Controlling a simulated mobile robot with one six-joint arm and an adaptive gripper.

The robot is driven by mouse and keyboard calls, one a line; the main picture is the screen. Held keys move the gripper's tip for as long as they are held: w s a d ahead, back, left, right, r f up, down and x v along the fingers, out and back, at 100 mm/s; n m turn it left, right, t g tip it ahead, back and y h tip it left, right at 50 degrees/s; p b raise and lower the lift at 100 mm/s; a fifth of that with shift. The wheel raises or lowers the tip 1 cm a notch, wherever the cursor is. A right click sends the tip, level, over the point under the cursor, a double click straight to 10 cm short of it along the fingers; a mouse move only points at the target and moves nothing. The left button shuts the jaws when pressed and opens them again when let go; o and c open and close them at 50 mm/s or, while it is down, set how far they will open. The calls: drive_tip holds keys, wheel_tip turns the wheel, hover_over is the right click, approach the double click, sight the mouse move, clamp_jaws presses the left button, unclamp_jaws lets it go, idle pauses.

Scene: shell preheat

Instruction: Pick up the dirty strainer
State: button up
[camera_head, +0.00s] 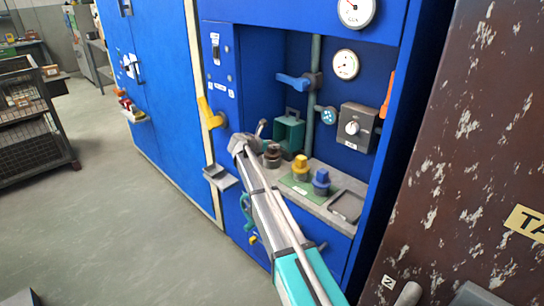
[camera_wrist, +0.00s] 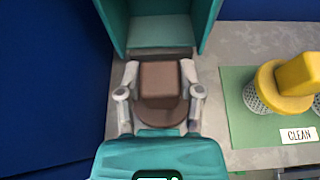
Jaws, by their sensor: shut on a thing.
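The dirty strainer (camera_wrist: 158,82) has a brown block-shaped handle on a round brown base. It stands on the grey worktop in front of the teal box. My gripper (camera_wrist: 158,92) is around the handle, one grey finger on each side, and is shut on it. The strainer's lower part is partly hidden by my gripper's teal body in the wrist view. In the head view, the brown strainer (camera_head: 272,155) shows beside the end of my arm, which covers part of the worktop.
A green mat (camera_wrist: 235,137) labelled CLEAN lies to the right, holding a yellow-topped strainer (camera_wrist: 284,88) and a blue-topped one (camera_head: 321,182). The open teal box (camera_head: 289,132) stands behind. A blue-handled valve pipe (camera_head: 293,82) and cabinet walls enclose the worktop. A shallow tray (camera_head: 346,207) is at right.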

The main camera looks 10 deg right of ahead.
drive_tip(key=shift+r, duration=0.15)
clamp_jaws()
wheel_tip(320, 180, up, 10)
drive_tip(key=p, duration=1)
idle(0.6)
drive_tip(key=s, duration=1.6)
drive_tip(key=shift+d+m+g+h, duration=0.3)
drive_tip(key=shift+d+m+g, duration=0.05)
drive_tip(key=shift+m+g, duration=0.05)
